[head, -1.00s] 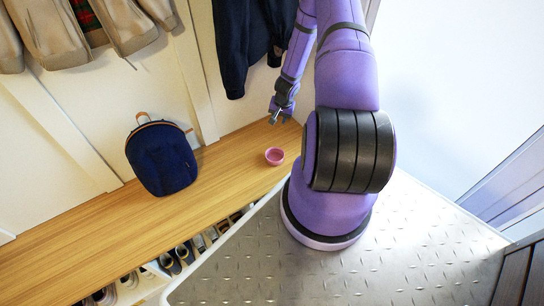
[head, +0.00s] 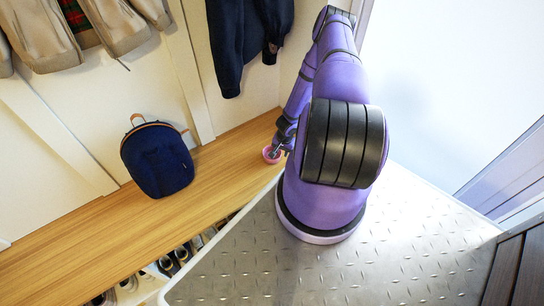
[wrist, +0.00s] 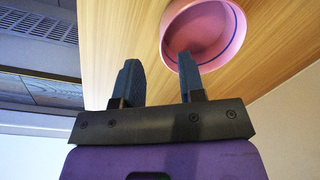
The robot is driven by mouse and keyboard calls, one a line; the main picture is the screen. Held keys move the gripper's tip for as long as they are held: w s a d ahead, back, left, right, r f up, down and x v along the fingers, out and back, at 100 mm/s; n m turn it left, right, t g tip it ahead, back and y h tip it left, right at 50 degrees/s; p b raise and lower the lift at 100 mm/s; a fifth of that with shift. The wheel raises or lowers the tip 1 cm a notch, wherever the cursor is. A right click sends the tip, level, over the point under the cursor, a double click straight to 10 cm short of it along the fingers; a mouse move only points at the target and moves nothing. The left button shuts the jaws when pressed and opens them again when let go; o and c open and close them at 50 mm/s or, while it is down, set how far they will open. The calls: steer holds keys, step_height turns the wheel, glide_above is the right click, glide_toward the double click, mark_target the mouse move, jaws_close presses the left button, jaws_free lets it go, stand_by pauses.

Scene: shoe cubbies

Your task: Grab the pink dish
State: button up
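The pink dish (head: 270,155) is a small round bowl on the wooden bench top, near the bench's right end in the head view. In the wrist view the pink dish (wrist: 205,32) is at the top, right of centre, with a thin blue line inside. My gripper (head: 277,150) is right at the dish in the head view and covers part of it. In the wrist view my gripper (wrist: 160,80) has its two fingers apart with nothing between them. The right finger's tip overlaps the near rim in the picture; I cannot tell whether it touches.
A dark blue backpack (head: 157,160) stands on the wooden bench (head: 100,225), left of the dish. Jackets hang on the wall above, including a navy one (head: 240,45). Shoes (head: 170,262) sit in cubbies under the bench. The bench between backpack and dish is clear.

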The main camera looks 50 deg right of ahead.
mark_target(267, 149)
steer(key=shift+w+a+f, duration=0.1)
steer(key=shift+w+f, duration=0.05)
steer(key=shift+f, duration=0.7)
steer(key=shift+w+d+f, duration=0.1)
steer(key=shift+w+f, duration=0.1)
steer(key=shift+f, duration=0.7)
steer(key=shift+w+a+f, duration=0.1)
steer(key=shift+w+f, duration=0.05)
steer(key=shift+f, duration=0.7)
jaws_close()
